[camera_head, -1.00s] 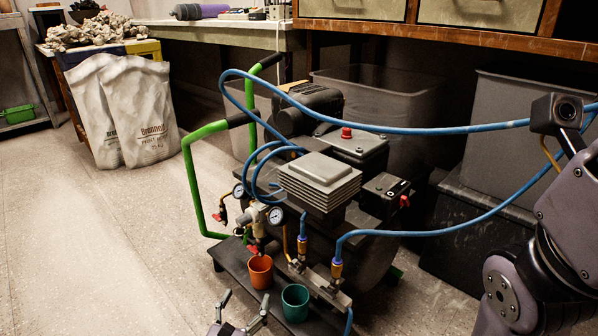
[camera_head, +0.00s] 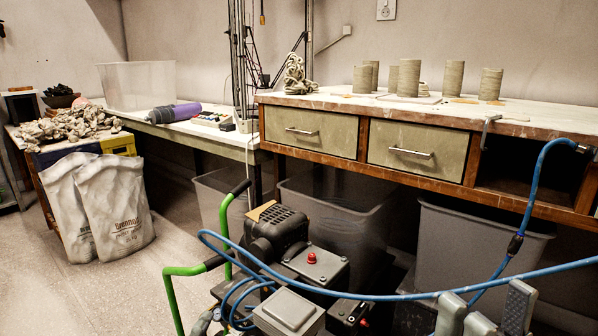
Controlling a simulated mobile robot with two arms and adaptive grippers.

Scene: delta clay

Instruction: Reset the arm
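My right gripper (camera_head: 486,303) shows at the bottom right edge, with its grey fingers pointing up and spread apart. The rest of my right arm is below the picture. My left gripper and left arm are not in view.
A compressor (camera_head: 293,262) with green handles stands at bottom centre. The wooden workbench (camera_head: 340,172) holds several clay cylinders (camera_head: 409,78). Grey bins (camera_head: 480,245) stand beneath it. White sacks (camera_head: 115,205) lean at left. The left floor is clear.

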